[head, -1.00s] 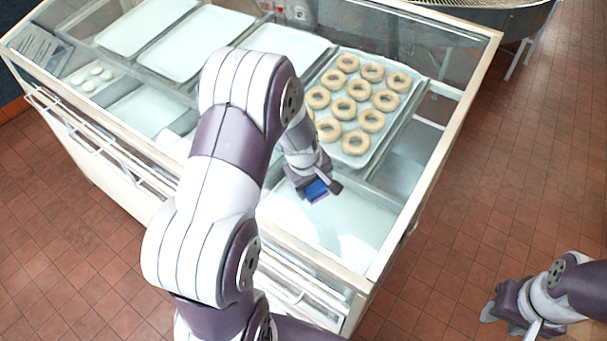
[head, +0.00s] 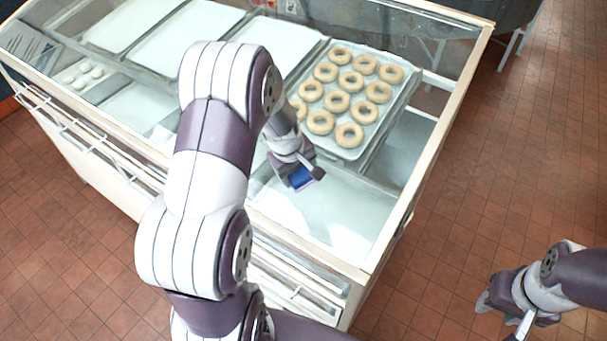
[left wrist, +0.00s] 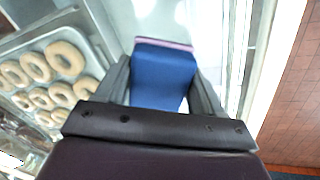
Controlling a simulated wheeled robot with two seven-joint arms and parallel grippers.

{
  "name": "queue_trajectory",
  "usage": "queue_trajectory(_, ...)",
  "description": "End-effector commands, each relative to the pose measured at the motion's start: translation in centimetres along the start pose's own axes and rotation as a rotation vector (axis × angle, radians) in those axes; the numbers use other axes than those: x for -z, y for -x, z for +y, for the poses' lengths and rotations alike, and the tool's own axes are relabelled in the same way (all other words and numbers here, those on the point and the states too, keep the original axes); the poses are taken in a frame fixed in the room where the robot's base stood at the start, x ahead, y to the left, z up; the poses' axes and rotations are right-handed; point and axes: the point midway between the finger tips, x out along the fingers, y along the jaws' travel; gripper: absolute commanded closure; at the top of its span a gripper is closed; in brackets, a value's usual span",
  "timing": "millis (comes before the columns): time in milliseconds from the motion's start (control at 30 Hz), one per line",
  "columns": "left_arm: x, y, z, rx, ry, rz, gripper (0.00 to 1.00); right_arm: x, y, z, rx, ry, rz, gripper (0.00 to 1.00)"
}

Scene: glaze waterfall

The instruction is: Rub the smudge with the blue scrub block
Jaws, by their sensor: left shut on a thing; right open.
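The blue scrub block (head: 300,178) is between the fingers of my left gripper (head: 304,181), over the empty front right part of the glass case. In the left wrist view the blue block (left wrist: 163,78) fills the space between the two dark fingers of my left gripper (left wrist: 164,90), with a pinkish strip along its far edge. I cannot tell whether the block touches the surface below. I cannot make out the smudge in either view; the arm and block may hide it. My right gripper (head: 482,302) is open and empty, over the tiled floor at the lower right.
The glass case has a pale wooden frame (head: 435,180). A tray (head: 376,138) of several ring doughnuts lies behind my left gripper. Empty white trays (head: 180,50) and small white pieces (head: 83,77) lie farther left. The red tiled floor (head: 520,160) at the right is clear.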

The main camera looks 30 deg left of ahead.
Motion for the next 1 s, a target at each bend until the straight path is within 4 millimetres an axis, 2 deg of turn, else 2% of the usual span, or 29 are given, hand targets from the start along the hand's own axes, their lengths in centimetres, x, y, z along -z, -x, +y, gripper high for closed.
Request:
queue_trajectory(200, 2.3, 0.0, -1.1, -0.001, 0.002, 0.002, 0.61, -0.1, -0.8, 0.0, 0.000, 0.000, 0.000, 0.57)
queue_trajectory(433, 3.2, 0.0, -1.6, -0.001, 0.002, 0.001, 0.61, -0.1, -1.1, 0.0, 0.000, 0.000, 0.000, 0.57)
queue_trajectory(667, 5.6, -0.2, -2.7, -0.001, 0.003, 0.002, 0.61, -0.2, -1.8, 0.0, 0.000, 0.000, 0.000, 0.57)
queue_trajectory(1000, 5.8, 0.1, -2.8, 0.000, 0.000, 0.000, 0.61, -0.2, -1.6, 0.0, 0.000, 0.000, 0.000, 0.57)
